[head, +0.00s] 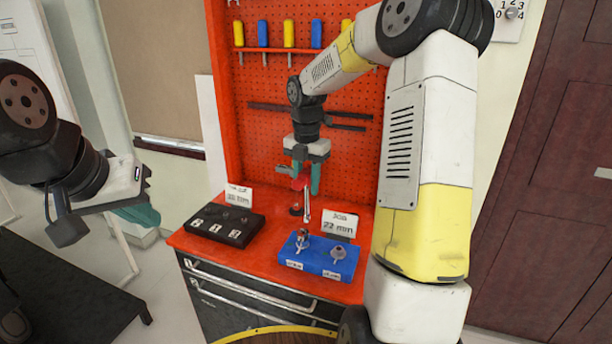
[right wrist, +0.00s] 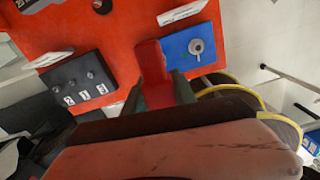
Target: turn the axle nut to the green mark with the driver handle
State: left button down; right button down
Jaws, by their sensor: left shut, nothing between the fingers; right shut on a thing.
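My right gripper (head: 304,182) is shut on the red driver handle (head: 300,184), whose silver shaft (head: 307,204) points down over the blue block (head: 318,262). The red handle also shows between the fingers in the right wrist view (right wrist: 151,60). Two metal fittings are on the block: a left one (head: 303,239) near the shaft's lower end, and a right one (head: 338,252), also seen in the right wrist view (right wrist: 197,46). My left gripper (head: 142,214) is shut and empty, left of the bench.
A black tray (head: 208,233) with numbered tags and dark sockets lies left of the block. A job card (head: 340,224) reading 22 mm stands behind the block. Yellow and blue handles hang on the red pegboard (head: 275,75). A small dark piece stands behind the shaft.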

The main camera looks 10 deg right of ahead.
jog(key=shift+s+a+n, duration=0.45)
jog(key=shift+a+n, duration=0.25)
jog(key=shift+f, duration=2.25)
jog(key=m, duration=1.7)
jog(key=shift+m, duration=0.4)
